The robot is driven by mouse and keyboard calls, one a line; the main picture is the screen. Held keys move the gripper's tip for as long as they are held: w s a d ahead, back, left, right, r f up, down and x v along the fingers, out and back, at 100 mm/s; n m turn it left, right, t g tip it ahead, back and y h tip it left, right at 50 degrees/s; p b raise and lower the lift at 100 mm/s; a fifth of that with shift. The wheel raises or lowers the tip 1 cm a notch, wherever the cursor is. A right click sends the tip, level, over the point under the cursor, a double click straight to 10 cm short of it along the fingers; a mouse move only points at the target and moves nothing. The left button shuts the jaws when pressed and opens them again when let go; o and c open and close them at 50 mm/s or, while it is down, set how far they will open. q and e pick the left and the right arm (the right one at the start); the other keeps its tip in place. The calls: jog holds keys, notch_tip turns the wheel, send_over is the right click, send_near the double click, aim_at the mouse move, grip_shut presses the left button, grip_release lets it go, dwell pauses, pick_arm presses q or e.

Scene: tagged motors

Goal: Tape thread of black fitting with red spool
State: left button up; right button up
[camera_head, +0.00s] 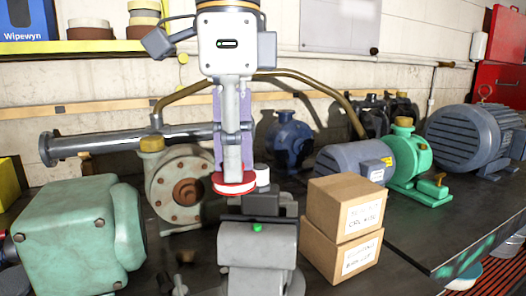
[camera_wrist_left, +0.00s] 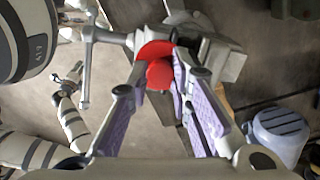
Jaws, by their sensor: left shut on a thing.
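My left gripper (camera_head: 234,172) points down in the middle of the head view, shut on the red spool (camera_head: 236,188). The spool has a pale band under its red top. In the left wrist view the red spool (camera_wrist_left: 158,73) sits at the purple-padded fingertips (camera_wrist_left: 160,68). The black fitting (camera_head: 262,202) stands upright in a grey vise (camera_head: 258,245); a white cylindrical part (camera_head: 262,174) shows at its top. The spool is right beside this white part; I cannot tell whether they touch. What looks like my right gripper (camera_wrist_left: 70,78) is small in the wrist view, its opening unclear.
Two stacked cardboard boxes (camera_head: 345,228) stand right of the vise. A green motor (camera_head: 80,235) is at the left, a beige pump (camera_head: 182,188) behind it. A green pump (camera_head: 408,160) and grey motors (camera_head: 475,135) stand at the right. The bench front right is clear.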

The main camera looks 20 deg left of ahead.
pick_arm(q)
jog(key=w, duration=0.2)
jog(key=w+a, duration=0.1)
jog(key=w, duration=0.2)
jog(key=w+a, duration=0.1)
jog(key=w, duration=0.1)
jog(key=shift+w+a+f+b, duration=0.15)
jog(key=shift+w+a+b, duration=0.05)
jog(key=shift+a+b, duration=0.1)
notch_tip(320, 180, up, 6)
jog(key=shift+s+p, duration=0.2)
jog(key=shift+p, duration=0.1)
dwell(0.4)
